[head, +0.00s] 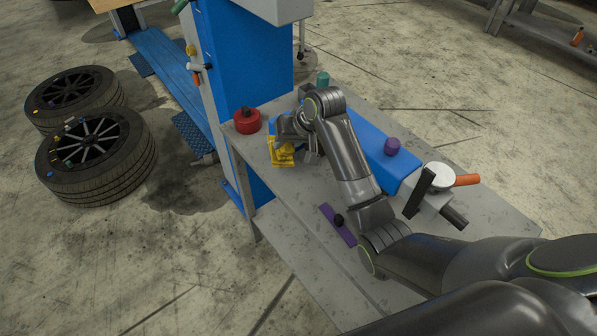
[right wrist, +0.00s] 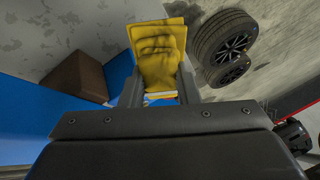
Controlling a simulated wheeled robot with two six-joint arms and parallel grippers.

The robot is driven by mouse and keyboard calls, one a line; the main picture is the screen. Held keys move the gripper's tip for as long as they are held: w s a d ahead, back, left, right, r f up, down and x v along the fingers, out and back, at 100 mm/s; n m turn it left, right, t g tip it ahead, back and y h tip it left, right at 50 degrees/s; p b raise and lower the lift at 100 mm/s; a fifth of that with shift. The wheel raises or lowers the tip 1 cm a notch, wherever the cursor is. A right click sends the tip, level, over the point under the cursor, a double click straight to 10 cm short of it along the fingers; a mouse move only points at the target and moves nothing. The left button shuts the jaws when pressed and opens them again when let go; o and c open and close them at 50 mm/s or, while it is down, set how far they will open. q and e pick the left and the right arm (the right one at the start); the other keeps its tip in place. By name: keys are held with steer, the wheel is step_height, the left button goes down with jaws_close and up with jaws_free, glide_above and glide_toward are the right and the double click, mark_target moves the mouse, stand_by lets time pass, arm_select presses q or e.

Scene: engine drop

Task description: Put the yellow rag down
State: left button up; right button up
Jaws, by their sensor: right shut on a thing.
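The yellow rag (head: 282,153) is at the far left end of the grey metal bench (head: 480,215) in the head view. My right gripper (head: 297,146) is shut on it. In the right wrist view the rag (right wrist: 159,52) sticks out, creased, between the two dark fingers. In the head view the rag hangs at the bench edge; I cannot tell whether it touches the top. My wrist hides part of it. My left gripper is in neither view.
A red round can (head: 247,122) stands close left of the rag. A purple bar (head: 338,225) lies nearer. Two tyres (head: 95,155) lie on the floor at left.

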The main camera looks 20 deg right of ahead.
steer(key=n+g+h+p, duration=0.1)
steer(key=s+d+n+g+h+p, duration=0.1)
steer(key=n+g, duration=0.1)
steer(key=shift+f+p, duration=0.15)
steer(key=shift+p, duration=0.25)
steer(key=shift+s+d+f+n+g+h, duration=0.15)
steer(key=shift+s+d+n+g+h, duration=0.15)
steer(key=shift+d+n+h, duration=0.2)
step_height(320, 180, down, 5)
steer(key=shift+f+p, duration=0.2)
steer(key=shift+p, duration=0.5)
step_height(320, 180, down, 4)
steer(key=shift+f+p, duration=0.1)
steer(key=shift+p, duration=0.75)
steer(key=o, duration=0.9)
